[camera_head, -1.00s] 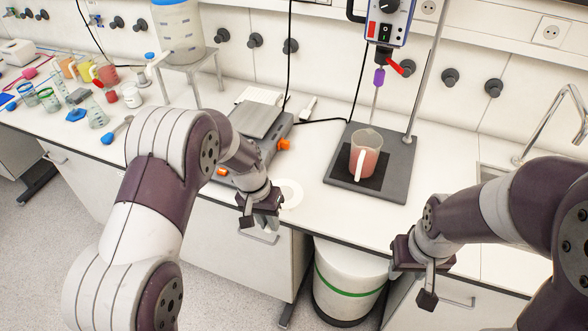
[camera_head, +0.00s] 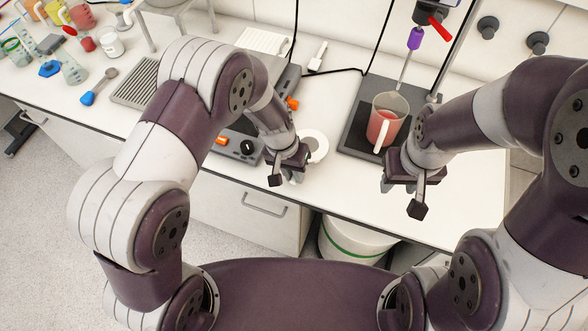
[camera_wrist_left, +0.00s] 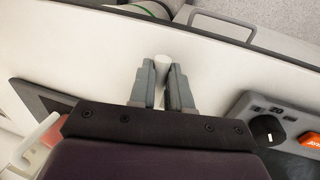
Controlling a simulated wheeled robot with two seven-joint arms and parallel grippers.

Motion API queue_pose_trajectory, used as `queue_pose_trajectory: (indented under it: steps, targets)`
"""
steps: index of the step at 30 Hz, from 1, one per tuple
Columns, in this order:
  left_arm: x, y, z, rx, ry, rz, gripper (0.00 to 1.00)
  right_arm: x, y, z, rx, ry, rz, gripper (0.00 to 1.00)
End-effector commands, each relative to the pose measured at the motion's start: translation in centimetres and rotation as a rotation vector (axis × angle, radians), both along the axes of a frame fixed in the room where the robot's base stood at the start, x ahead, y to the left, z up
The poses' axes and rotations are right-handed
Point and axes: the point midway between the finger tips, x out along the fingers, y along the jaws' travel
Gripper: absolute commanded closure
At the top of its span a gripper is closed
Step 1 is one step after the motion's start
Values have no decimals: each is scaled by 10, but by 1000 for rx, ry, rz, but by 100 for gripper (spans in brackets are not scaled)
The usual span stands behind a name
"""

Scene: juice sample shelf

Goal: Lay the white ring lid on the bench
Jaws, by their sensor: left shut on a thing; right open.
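The white ring lid (camera_head: 316,143) is at my left gripper (camera_head: 298,174), over the bench (camera_head: 340,190) between the grey stirrer base and the scale-like device. In the left wrist view my left gripper (camera_wrist_left: 163,82) is shut on the lid, whose small white edge (camera_wrist_left: 163,62) shows between the fingertips. The gripper hides part of the lid in the head view. I cannot tell whether the lid touches the bench. My right gripper (camera_head: 414,192) is open and empty, near the bench's front edge in front of the stirrer base.
A jug of red juice (camera_head: 386,122) stands on the stirrer base (camera_head: 357,137), close to my right gripper. The device with knobs (camera_head: 247,146) is left of the lid. Cups and a blue-ended scoop (camera_head: 97,88) lie farther left. White bench in front of the stirrer base is clear.

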Motion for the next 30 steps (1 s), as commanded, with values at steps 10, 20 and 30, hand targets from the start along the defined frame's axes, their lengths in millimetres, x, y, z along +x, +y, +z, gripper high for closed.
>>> queue_pose_trajectory:
  steps: [10,20,30]
  targets:
    - [0,0,-11,-1,-2,-1,100,0,0,-3,0,0,0,57]
    - [0,0,-20,-1,-2,0,100,0,0,-13,0,0,0,57]
    - [-1,1,-20,2,2,0,57,0,0,-11,0,0,0,57]
